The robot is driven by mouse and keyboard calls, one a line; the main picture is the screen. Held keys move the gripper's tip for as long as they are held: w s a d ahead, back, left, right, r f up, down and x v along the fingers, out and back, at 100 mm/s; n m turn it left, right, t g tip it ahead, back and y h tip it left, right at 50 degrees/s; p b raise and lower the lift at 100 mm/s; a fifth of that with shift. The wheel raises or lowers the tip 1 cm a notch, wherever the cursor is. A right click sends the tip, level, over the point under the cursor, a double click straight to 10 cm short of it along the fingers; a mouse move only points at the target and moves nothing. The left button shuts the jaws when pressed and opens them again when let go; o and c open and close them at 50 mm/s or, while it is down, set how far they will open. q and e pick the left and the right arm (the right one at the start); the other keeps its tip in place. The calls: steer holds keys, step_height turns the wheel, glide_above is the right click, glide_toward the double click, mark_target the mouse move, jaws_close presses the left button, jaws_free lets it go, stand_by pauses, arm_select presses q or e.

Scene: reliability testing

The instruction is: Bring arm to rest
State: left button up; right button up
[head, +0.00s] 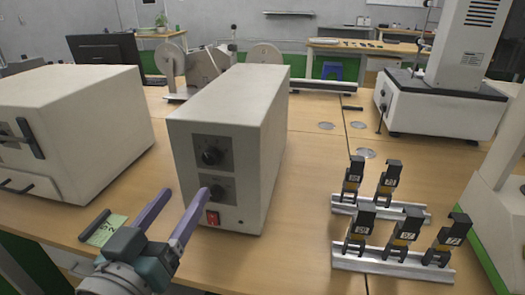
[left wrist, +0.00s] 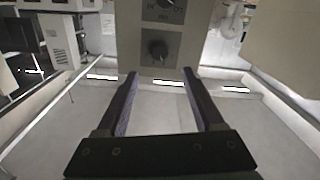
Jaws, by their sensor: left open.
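My left gripper (head: 178,212) is open and empty, with two purple fingers, in front of the control box in the head view. It also shows in the left wrist view (left wrist: 160,75), its fingers apart with nothing between them. The control box (head: 275,120) is beige, with two black knobs and a red switch on its front. One fingertip appears close to the lower knob (head: 217,192); I cannot tell whether they touch. The box's front with knobs also shows in the left wrist view (left wrist: 175,22). My right gripper is not in view.
A beige oven-like box (head: 85,115) stands at left. Several black clamps on metal rails (head: 385,262) stand at right. A large white instrument (head: 440,105) is behind them. A black monitor (head: 105,48) stands at the back left. The wooden table (head: 308,165) is bare between the control box and rails.

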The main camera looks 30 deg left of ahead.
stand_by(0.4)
arm_select(q)
steer(key=s+d+r+m+g+h+p, duration=0.2)
steer(key=s+d+m+g+h+p, duration=0.15)
steer(key=d+m+g+h, duration=0.5)
steer(key=s+r+n+g+y+p, duration=0.2)
steer(key=s+r+g+y+p, duration=0.25)
steer(key=s, duration=0.85)
step_height(320, 180, up, 38)
steer(key=a+p, duration=0.1)
steer(key=p, duration=3.6)
steer(key=shift+s+g+h, duration=0.2)
steer(key=shift+g+h, duration=0.1)
steer(key=shift+g, duration=0.1)
steer(key=shift+m, duration=0.25)
